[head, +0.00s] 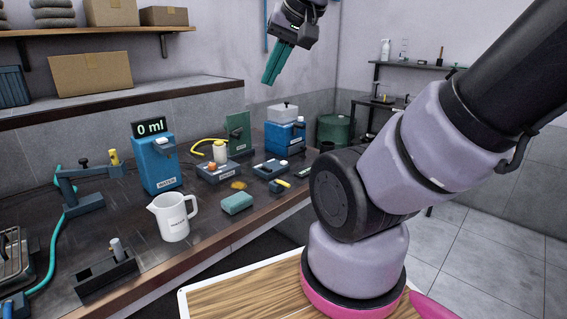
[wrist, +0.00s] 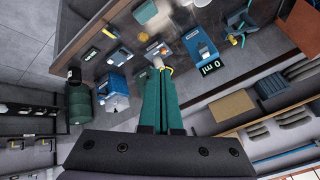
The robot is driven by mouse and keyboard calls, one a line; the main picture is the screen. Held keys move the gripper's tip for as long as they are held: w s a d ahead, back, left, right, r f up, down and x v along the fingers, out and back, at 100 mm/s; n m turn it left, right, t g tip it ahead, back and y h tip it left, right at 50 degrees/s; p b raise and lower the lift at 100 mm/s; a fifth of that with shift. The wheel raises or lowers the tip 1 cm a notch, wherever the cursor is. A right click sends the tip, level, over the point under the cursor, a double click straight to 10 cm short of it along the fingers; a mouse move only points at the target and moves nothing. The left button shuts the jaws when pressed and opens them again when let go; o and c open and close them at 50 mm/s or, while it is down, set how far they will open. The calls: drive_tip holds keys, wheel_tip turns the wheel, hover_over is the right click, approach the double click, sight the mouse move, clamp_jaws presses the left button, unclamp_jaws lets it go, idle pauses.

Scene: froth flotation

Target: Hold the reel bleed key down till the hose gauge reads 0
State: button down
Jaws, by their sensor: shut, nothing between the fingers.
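My gripper (head: 270,76) is raised high above the back of the bench, fingers pointing down, shut and empty. Its teal fingers also show in the wrist view (wrist: 160,108). A yellow hose (head: 203,143) curves beside an upright green panel (head: 238,134) on the bench. A low dark box with a pale top part (head: 270,168) lies in front of the panel, and a small device with a greenish face (head: 304,171) lies to its right. I cannot tell which part is the reel bleed key or the hose gauge, and no hose reading is legible. My gripper touches none of these.
The bench (head: 130,228) also holds a blue water dispenser (head: 157,163) reading 0 ml, a white jug (head: 173,217), a green sponge (head: 237,203) and a blue box (head: 284,137). A shelf with cartons (head: 91,73) is at the left. Air around my gripper is clear.

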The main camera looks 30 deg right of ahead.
idle(0.8)
drive_tip(key=n+t+h, duration=0.2)
drive_tip(key=n, duration=1.2)
hover_over(286, 165)
wheel_tip(286, 165, down, 26)
drive_tip(key=shift+f, duration=4.35)
